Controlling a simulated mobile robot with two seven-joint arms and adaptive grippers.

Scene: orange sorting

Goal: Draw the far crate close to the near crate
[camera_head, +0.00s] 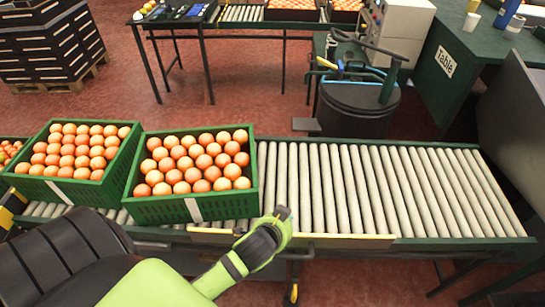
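Two green crates full of orange-coloured round fruit stand on the roller conveyor. One crate (85,194) is at the left, and the other crate (160,211) is to its right. Their facing walls are very close, and I cannot tell whether they touch. My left arm, green and black, comes in from the lower left. Its visible end, with a small dark tip at my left gripper (282,213), is over the conveyor's front edge, right of the right-hand crate and apart from it. The fingers cannot be made out. My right gripper is not in view.
The roller conveyor (390,190) is bare right of the crates. More fruit (8,150) shows at the far left edge. A dark bin (355,105) stands behind the conveyor. A green table (455,62) is at the back right, and stacked black crates (45,45) stand at the back left.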

